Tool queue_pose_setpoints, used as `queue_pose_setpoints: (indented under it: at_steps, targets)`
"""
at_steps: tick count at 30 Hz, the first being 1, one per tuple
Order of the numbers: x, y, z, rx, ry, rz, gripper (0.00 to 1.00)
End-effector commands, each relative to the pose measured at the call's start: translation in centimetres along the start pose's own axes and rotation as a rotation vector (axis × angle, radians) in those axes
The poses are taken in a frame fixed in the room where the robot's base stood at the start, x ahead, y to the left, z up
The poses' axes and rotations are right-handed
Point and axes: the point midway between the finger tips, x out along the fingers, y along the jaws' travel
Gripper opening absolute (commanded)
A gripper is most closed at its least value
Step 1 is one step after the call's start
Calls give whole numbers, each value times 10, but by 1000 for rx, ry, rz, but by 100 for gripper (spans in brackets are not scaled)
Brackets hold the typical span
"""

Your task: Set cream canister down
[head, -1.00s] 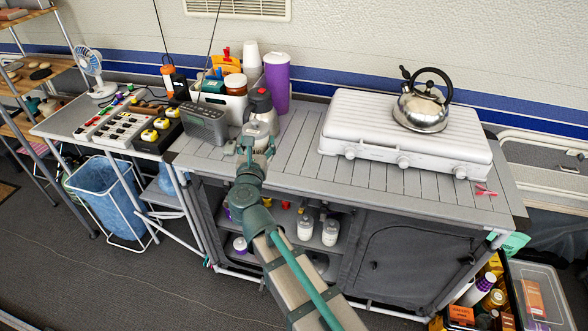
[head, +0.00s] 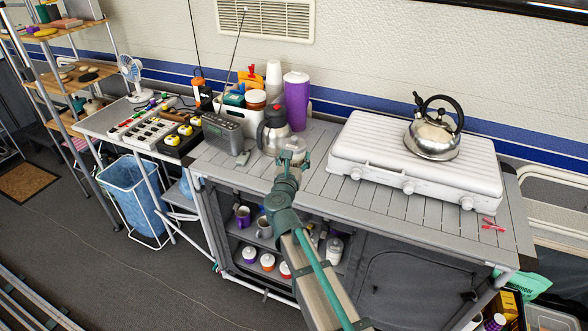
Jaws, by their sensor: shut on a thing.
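My gripper (head: 291,158) is over the front left part of the slatted counter (head: 322,184). It is shut on a pale, lidded canister (head: 293,144), which looks like the cream canister. The canister stands upright just right of a steel flask (head: 272,131). My gripper hides its lower part, so I cannot tell whether its base touches the counter.
A grey radio (head: 222,133) and a purple tumbler (head: 297,101) stand close by. A white stove (head: 414,160) with a steel kettle (head: 433,134) is to the right. Bare slats lie between the canister and the stove. Mugs and jars fill the shelves below.

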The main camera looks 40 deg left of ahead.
Motion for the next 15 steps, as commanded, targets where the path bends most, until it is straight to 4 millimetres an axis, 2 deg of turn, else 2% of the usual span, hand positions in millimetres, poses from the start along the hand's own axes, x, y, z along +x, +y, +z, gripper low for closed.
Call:
queue_pose_setpoints:
  at_steps: [1,6,9,15]
  targets:
    - [17,5,-5,-2,2,-1,28]
    - [39,11,-34,-2,2,0,28]
    - [48,13,-46,-2,1,1,28]
    - [55,14,-56,-1,0,0,28]
